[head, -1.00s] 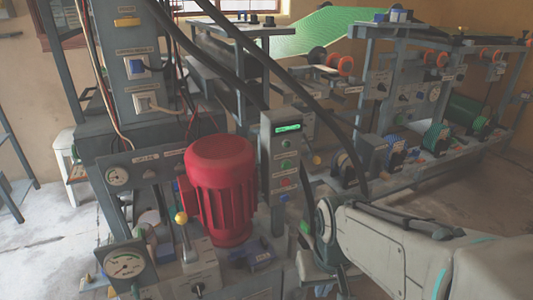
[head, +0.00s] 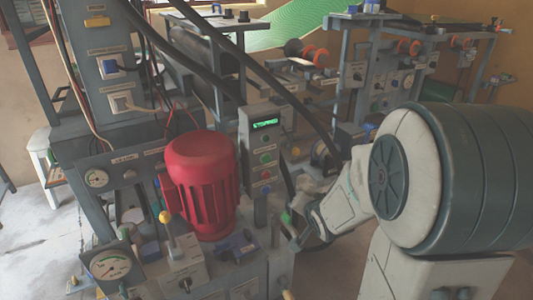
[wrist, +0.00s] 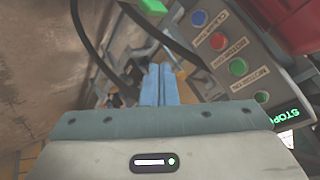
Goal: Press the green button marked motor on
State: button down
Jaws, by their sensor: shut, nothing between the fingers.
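The green button (wrist: 238,67) marked motor on is a round cap on a grey control box (wrist: 290,78). In the head view the green button (head: 265,158) sits below a small green lamp (head: 265,141) and a lit display (head: 266,123). My gripper (wrist: 158,68) is shut and empty, with its blue-grey fingers side by side. In the wrist view it lies to the left of the button, apart from it. In the head view my arm reaches in from the right, and its end is low and right of the box.
The red motor-off button (wrist: 217,41) and a blue button (wrist: 199,18) are in line with the green one. A red motor (head: 202,185) stands left of the box. Black cables (head: 262,72) pass above and beside it.

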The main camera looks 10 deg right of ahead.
aim_at(267, 156)
jog(key=w+r+m+t+y, duration=0.1)
jog(key=m+t+y, duration=0.1)
jog(key=w+a+r+m+t+y+p, duration=0.1)
jog(key=r+m+t+y, duration=0.1)
jog(key=w+r+m+t+y+p, duration=0.1)
jog(key=m+t, duration=0.1)
jog(key=shift+a+r+t+y, duration=0.35)
jog(key=shift+a+t+y, duration=0.05)
jog(key=b+x, duration=0.3)
jog(key=x, duration=1)
jog(key=shift+w+f, duration=0.15)
jog(key=shift+w+a, duration=0.15)
jog(key=shift+w, duration=0.15)
